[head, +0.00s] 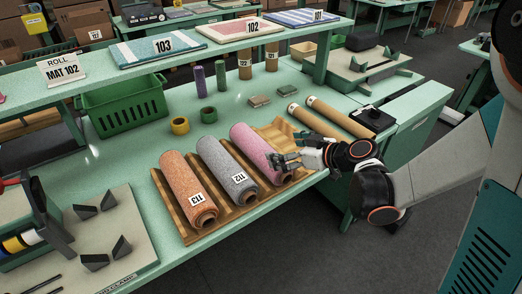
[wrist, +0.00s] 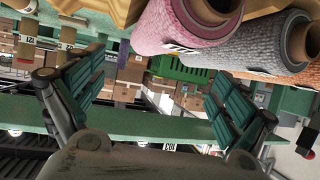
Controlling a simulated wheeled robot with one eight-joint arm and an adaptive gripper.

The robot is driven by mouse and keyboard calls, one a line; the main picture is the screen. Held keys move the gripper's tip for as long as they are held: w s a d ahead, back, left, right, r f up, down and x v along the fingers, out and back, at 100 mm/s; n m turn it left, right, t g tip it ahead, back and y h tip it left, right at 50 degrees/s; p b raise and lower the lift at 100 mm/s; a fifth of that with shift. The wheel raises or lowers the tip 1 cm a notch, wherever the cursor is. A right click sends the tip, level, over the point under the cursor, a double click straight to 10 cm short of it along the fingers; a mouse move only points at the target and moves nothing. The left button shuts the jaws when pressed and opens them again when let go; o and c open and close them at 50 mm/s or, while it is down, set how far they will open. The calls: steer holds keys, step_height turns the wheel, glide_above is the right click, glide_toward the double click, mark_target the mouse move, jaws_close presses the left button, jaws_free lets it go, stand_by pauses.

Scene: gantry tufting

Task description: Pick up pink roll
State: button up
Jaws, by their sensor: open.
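The pink roll (head: 255,150) lies in a wooden ridged rack (head: 180,212) on the green table, to the right of a grey roll (head: 226,168) labelled 112. My gripper (head: 284,161) is at the near right end of the pink roll; its fingers cover part of that end and any label there. In the wrist view the pink roll (wrist: 172,28) is at the top with its open core end toward me. My gripper (wrist: 160,95) is open there, with nothing between its fingers. I cannot tell whether a finger touches the roll.
An orange roll (head: 183,187) labelled 113 lies at the rack's left. Two brown tubes (head: 335,117) lie behind the gripper. A raised shelf (head: 210,47) holds mats 103, 102 and 101. A green basket (head: 125,105) stands beneath it. Free table lies left of the rack.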

mark_target(267, 148)
steer(key=b+x, duration=0.1)
steer(key=x, duration=0.5)
steer(key=b+x, duration=0.1)
steer(key=x, duration=0.1)
steer(key=b+x, duration=0.1)
steer(key=x, duration=0.1)
steer(key=shift+f+b, duration=0.3)
steer(key=shift+f, duration=0.2)
steer(key=shift+w+a, duration=0.3)
steer(key=c, duration=1.3)
